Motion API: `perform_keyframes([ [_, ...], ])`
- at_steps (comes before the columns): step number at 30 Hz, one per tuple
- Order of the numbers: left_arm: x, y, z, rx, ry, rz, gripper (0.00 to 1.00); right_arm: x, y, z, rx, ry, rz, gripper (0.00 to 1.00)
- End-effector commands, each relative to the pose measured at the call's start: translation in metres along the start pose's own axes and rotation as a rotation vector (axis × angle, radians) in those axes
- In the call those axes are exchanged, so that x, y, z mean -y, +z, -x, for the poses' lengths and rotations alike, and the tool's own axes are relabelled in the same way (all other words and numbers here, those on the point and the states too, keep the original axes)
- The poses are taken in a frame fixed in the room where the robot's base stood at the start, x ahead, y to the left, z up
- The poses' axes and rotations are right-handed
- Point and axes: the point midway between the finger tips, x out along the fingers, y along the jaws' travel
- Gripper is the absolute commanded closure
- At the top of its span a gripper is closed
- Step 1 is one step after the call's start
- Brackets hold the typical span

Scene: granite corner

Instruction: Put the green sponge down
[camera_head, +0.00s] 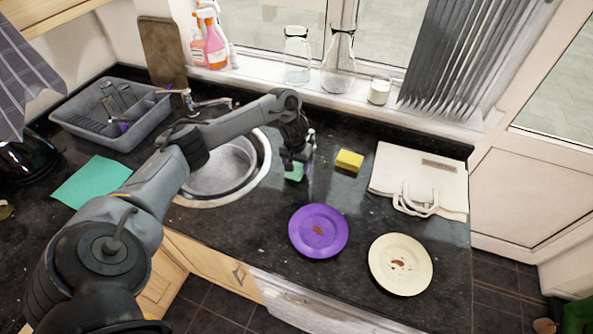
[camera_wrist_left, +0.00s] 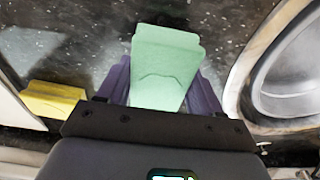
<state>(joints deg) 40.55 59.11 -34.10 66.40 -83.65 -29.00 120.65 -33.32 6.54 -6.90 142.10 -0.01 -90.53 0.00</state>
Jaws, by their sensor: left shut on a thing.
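The green sponge (camera_head: 294,172) is in my left gripper (camera_head: 297,163), over the dark counter (camera_head: 262,215) just right of the sink. In the left wrist view the pale green sponge (camera_wrist_left: 165,68) sits between the two purple fingers of the left gripper (camera_wrist_left: 162,85). The gripper is shut on it. I cannot tell whether the sponge touches the counter. My right gripper is not in view.
A yellow sponge (camera_head: 349,161) lies to the right, with a cream bag (camera_head: 420,172) beyond it. A purple plate (camera_head: 318,231) and a cream plate (camera_head: 400,264), both stained, are nearer. The round sink (camera_head: 226,165) is left of the gripper. A grey dish rack (camera_head: 112,108) and green cloth (camera_head: 92,182) lie further left.

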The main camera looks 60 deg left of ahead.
Motion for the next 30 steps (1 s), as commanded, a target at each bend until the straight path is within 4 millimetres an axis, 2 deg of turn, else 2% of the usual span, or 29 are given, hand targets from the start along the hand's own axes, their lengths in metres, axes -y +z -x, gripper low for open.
perform_keyframes([
  [5, 0.0, 0.003, -0.019, 0.002, -0.001, -0.001, 0.68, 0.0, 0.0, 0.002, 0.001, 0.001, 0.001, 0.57],
  [17, 0.0, 0.003, -0.023, 0.001, 0.0, 0.0, 0.68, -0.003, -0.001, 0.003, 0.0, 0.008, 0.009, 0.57],
  [18, 0.0, 0.003, -0.023, 0.001, 0.0, 0.0, 0.29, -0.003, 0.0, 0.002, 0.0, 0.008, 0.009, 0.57],
  [21, 0.0, 0.003, -0.023, 0.001, 0.0, 0.0, 0.13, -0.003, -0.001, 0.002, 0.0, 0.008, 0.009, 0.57],
  [22, 0.0, 0.003, -0.023, 0.001, 0.0, 0.0, 0.09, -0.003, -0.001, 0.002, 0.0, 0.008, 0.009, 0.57],
  [30, -0.001, 0.003, -0.023, 0.001, 0.001, -0.001, 0.09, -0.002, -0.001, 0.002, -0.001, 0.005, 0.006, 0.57],
])
